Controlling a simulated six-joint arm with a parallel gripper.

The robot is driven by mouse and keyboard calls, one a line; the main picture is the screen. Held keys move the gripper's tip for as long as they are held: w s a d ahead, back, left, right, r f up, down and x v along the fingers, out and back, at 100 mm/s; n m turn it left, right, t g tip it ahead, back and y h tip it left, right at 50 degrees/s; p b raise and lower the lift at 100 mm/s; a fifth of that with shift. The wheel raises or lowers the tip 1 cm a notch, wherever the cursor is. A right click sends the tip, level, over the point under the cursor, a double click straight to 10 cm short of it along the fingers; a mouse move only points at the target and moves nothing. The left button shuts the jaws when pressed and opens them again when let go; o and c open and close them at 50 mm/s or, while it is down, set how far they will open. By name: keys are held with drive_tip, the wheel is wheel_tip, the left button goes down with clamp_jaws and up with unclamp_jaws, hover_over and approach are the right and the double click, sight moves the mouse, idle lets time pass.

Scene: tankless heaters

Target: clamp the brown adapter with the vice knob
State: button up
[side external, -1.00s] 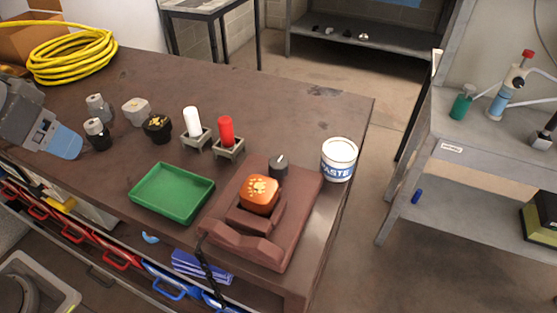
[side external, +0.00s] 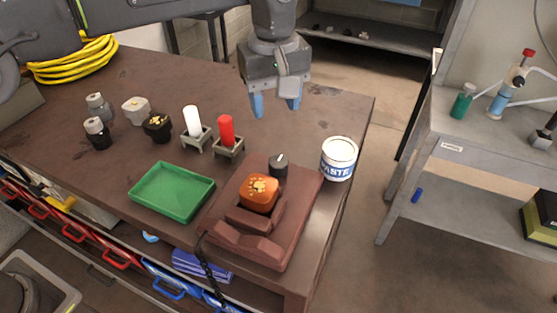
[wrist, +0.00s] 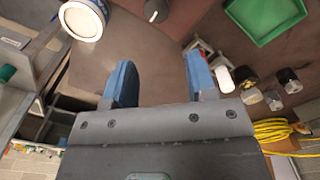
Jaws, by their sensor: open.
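The brown-orange adapter (side external: 259,193) sits in the brown vice (side external: 262,245) near the table's front right. The dark vice knob (side external: 278,165) stands upright just behind the adapter, with a light mark on its top. The knob also shows at the top of the wrist view (wrist: 156,10); the adapter is out of that view. My gripper (side external: 275,108) points down above the back of the table, behind the knob and apart from it. Its blue fingers are spread with nothing between them, as the wrist view (wrist: 157,82) also shows.
White (side external: 192,121) and red (side external: 226,131) cylinders in holders stand to the left. A green tray (side external: 172,191) lies left of the vice. Several small connectors and a yellow hose (side external: 72,62) are farther left.

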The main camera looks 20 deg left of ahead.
sight(278, 161)
drive_tip(key=f, duration=1.4)
drive_tip(key=shift+d+f, duration=0.15)
drive_tip(key=shift+d, duration=0.15)
drive_tip(key=c, duration=0.7)
